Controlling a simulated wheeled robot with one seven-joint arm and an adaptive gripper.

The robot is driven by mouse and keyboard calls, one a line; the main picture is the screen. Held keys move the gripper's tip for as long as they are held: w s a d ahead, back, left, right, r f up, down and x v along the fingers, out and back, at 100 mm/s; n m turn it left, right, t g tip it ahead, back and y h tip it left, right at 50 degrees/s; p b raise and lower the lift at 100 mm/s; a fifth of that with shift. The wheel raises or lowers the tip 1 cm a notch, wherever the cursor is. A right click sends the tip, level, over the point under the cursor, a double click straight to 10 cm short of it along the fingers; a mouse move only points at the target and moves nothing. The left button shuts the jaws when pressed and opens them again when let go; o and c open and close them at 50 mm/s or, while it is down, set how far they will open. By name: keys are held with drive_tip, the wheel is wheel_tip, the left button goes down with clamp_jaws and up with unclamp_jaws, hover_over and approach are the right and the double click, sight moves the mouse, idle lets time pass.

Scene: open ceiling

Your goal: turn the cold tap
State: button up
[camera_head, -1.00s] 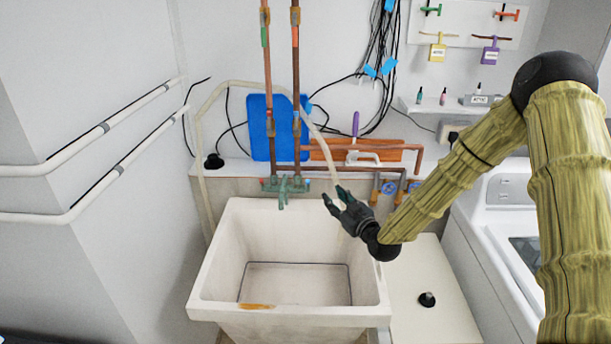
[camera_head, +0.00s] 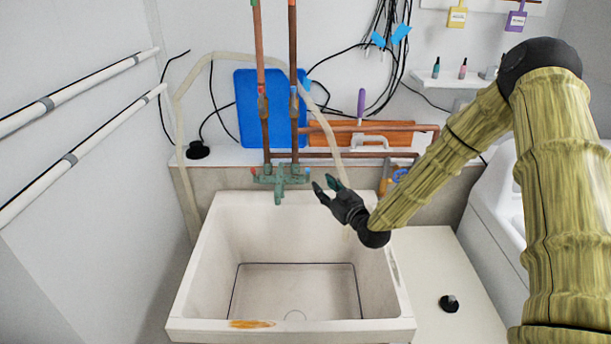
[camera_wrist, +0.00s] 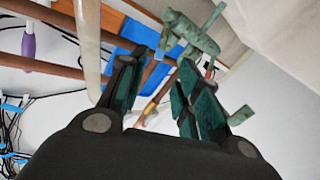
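The tap (camera_head: 280,177) is a green, weathered mixer on the wall at the back rim of the white sink. It has a handle at each side: the left one has a red mark (camera_head: 254,171), and the right handle (camera_head: 306,174) seems bluish, though small. My gripper (camera_head: 325,187) is just right of the tap, above the sink's back right part, apart from it in the head view. Its two dark green fingers are spread with nothing between them. In the wrist view, the tap (camera_wrist: 190,36) shows beyond the open fingers, partly hidden by them.
The sink (camera_head: 193,280) is empty and open below my gripper. Copper pipes (camera_head: 262,60) rise above the tap. A pale hose (camera_head: 183,130) arches over and comes down close behind my gripper. A blue board (camera_head: 247,110) leans on the wall. A white machine (camera_head: 490,205) stands at right.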

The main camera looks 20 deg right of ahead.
sight(308, 174)
drive_tip(key=shift+p+x, duration=1.9)
drive_tip(key=shift+x, duration=3.4)
drive_tip(key=shift+r, duration=0.1)
drive_tip(key=shift+c, duration=0.3)
clamp_jaws()
